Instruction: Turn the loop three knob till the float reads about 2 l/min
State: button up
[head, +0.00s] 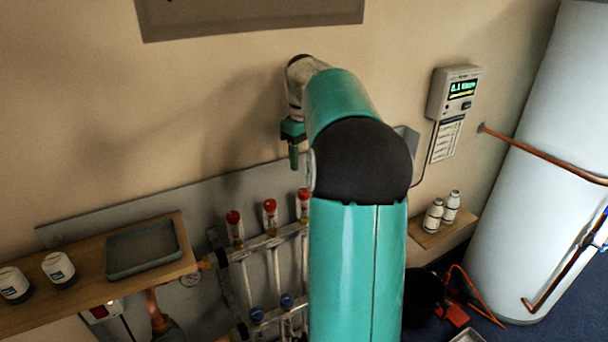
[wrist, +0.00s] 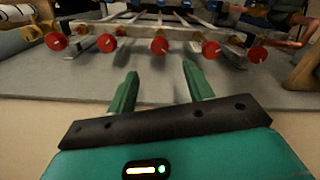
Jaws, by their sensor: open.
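The manifold (head: 262,243) is on a grey board at lower centre in the head view, partly hidden by my arm. It carries red knobs on top, three of them visible there, and blue knobs (head: 287,300) below. In the wrist view several red knobs stand in a row; the middle one (wrist: 159,46) is third from either end. I see no loop numbers, and the float reading cannot be made out. My gripper (head: 293,160) is above the red knobs, apart from them. In the wrist view its green fingers (wrist: 158,72) are spread and empty, pointing toward the row.
A wall unit (head: 454,92) with a lit green display hangs at right; its small text is unclear. A wooden shelf (head: 90,285) with a grey tray (head: 142,249) and white pots stands left. A small shelf (head: 440,232) holds two bottles. A white tank (head: 540,180) with copper pipes is far right.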

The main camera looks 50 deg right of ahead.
notch_tip(320, 180, up, 4)
jog(key=shift+r, duration=0.1)
dwell(0.6)
jog(key=s+a+r+t+h, duration=0.1)
jog(key=a, duration=1)
jog(key=s+a+r+t, duration=0.1)
jog(key=s+a, duration=0.1)
jog(key=a, duration=0.9)
jog(key=s+a+f+t, duration=0.1)
jog(key=s+a+f, duration=0.4)
jog(key=a, duration=0.3)
jog(key=s+a+f+t+y, duration=0.1)
jog(key=s+a+f, duration=0.3)
jog(key=s+a, duration=0.4)
jog(key=shift+f+t, duration=0.4)
jog(key=shift+t, duration=0.4)
jog(key=shift+s+d, duration=0.1)
